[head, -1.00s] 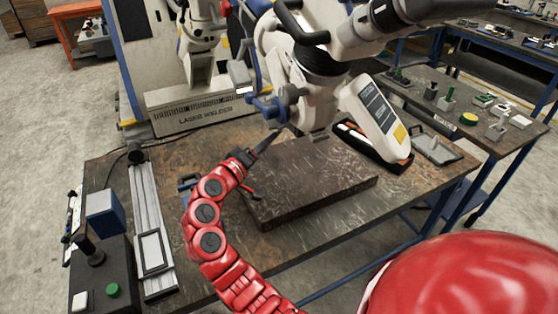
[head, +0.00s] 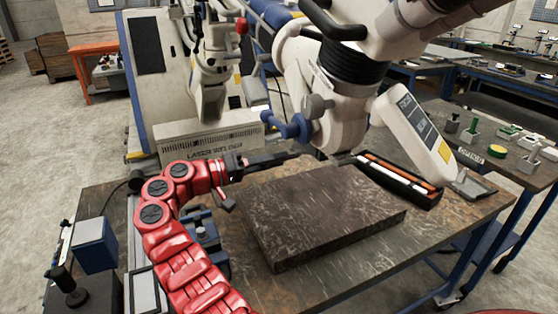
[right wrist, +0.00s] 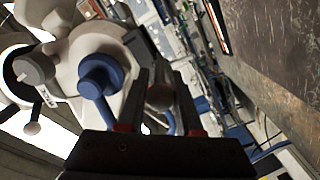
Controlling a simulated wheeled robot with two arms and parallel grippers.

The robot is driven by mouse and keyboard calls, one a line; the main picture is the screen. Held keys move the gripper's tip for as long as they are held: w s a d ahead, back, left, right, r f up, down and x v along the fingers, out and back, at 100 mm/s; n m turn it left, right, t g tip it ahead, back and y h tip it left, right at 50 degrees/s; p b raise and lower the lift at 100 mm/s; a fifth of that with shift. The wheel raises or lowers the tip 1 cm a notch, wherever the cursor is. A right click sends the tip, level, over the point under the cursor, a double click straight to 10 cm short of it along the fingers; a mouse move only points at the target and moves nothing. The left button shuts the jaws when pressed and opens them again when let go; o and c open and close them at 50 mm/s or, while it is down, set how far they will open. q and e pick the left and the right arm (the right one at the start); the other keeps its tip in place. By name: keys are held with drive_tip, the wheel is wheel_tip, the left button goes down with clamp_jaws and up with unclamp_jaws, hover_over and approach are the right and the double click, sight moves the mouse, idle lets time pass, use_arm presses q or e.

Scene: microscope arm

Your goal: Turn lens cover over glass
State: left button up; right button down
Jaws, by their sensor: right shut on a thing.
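The white microscope head (head: 345,105) hangs on its arm above the table, with a blue knob (head: 291,127) on its near left side. My right gripper (head: 288,158) is level under that knob, beside the lower left of the head, fingers pointing right. In the right wrist view its two dark fingers close around a small grey-brown rounded piece (right wrist: 160,96), seemingly the lens cover's end. The blue knob (right wrist: 98,76) and a grey knob (right wrist: 34,68) are left of the fingers there. The glass and most of the cover are hidden. My left gripper is out of view.
A thick dark slab (head: 325,215) lies on the worktable just right of my right arm. A tray of pens (head: 400,178) is behind it. A blue box (head: 93,243) and a lever stand at left. A machine (head: 200,135) stands behind.

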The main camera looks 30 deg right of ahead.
drive_tip(key=shift+w, duration=0.1)
idle(0.4)
drive_tip(key=c, duration=0.6)
unclamp_jaws()
drive_tip(key=shift+c, duration=0.2)
